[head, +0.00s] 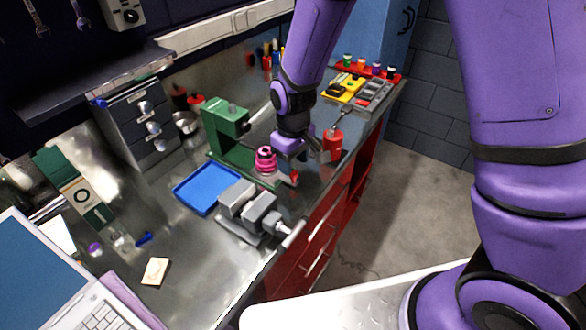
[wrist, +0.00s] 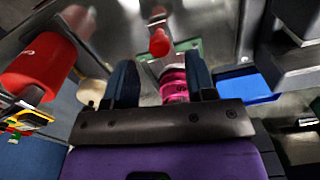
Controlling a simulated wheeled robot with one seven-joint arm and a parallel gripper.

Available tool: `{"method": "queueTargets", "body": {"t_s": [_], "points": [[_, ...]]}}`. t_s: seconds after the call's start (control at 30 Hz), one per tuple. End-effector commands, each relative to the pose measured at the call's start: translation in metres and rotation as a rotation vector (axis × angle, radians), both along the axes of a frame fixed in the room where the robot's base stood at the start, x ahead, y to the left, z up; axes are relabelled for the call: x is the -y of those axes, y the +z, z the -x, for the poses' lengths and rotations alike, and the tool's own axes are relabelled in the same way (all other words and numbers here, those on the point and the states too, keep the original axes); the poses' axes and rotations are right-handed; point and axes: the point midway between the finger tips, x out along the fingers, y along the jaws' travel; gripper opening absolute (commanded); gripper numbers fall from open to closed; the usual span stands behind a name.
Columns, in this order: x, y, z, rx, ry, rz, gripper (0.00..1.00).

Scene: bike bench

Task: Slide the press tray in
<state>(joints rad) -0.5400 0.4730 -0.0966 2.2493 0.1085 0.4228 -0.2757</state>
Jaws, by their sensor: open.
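The green press (head: 228,122) stands on the metal bench, with its green base reaching forward toward my gripper. A pink ringed piece (head: 265,158) sits at the front of that base; it also shows in the wrist view (wrist: 173,82). The press tray's outline is largely hidden by my gripper.
A blue tray (head: 203,188) and a grey vise (head: 247,212) stand in front of the press. A red can (head: 332,146) is close to the right of my gripper. Small drawers (head: 140,120) stand behind, left. The bench's front edge is near.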

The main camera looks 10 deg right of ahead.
Motion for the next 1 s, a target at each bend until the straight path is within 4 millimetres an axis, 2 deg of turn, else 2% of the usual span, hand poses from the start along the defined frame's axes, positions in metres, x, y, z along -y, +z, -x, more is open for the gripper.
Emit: {"method": "queueTargets", "body": {"t_s": [0.1, 0.23, 0.63, 0.67, 0.87, 1.0], "points": [[0.001, -0.017, 0.0, -0.002, 0.0, 0.002, 0.51], [0.001, -0.028, 0.0, -0.001, 0.0, 0.001, 0.51], [0.0, -0.033, 0.0, 0.001, 0.0, -0.001, 0.51], [0.0, -0.033, 0.0, 0.001, 0.0, -0.001, 0.46], [0.0, -0.033, 0.0, 0.001, 0.0, -0.001, 0.0], [-0.001, -0.033, -0.001, 0.001, 0.001, -0.001, 0.0]]}}
